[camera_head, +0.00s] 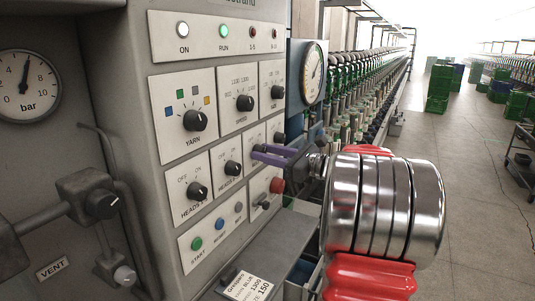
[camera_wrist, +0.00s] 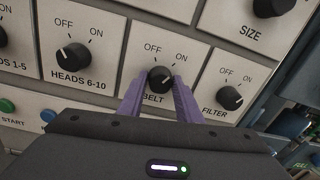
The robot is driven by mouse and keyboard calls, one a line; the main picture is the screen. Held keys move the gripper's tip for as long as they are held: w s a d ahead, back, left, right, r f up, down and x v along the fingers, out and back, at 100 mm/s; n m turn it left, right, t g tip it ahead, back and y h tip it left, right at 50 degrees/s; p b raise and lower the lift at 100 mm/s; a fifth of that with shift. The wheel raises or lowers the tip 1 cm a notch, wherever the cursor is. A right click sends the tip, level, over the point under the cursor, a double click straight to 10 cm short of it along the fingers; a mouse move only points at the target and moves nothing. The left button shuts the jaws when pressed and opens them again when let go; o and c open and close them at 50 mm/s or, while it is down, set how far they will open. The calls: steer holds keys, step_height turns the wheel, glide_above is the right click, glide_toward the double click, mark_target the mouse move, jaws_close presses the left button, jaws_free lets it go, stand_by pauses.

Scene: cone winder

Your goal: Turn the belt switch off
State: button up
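The belt switch (camera_wrist: 160,78) is a black round knob on a pale panel plate marked BELT, with OFF at upper left and ON at upper right. A pale mark shows on its left side, but the exact pointing is hard to read. My gripper (camera_wrist: 160,86) has its two purple fingers on either side of the knob, with slight gaps seeming to show; contact is not clear. In the head view my gripper (camera_head: 257,154) reaches the panel from the right, and its fingers hide most of the belt knob.
The filter knob (camera_wrist: 229,98) is close to the right finger, and the heads 6-10 knob (camera_wrist: 74,56) is to the left. Below in the head view are a red button (camera_head: 277,185) and a grey ledge (camera_head: 262,258). A gauge (camera_head: 313,72) stands right of the panel.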

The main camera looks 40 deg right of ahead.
steer(key=c, duration=0.6)
steer(key=shift+d, duration=0.1)
steer(key=shift+n, duration=0.5)
steer(key=n, duration=1.1)
steer(key=shift+f, duration=0.2)
steer(key=o, duration=1)
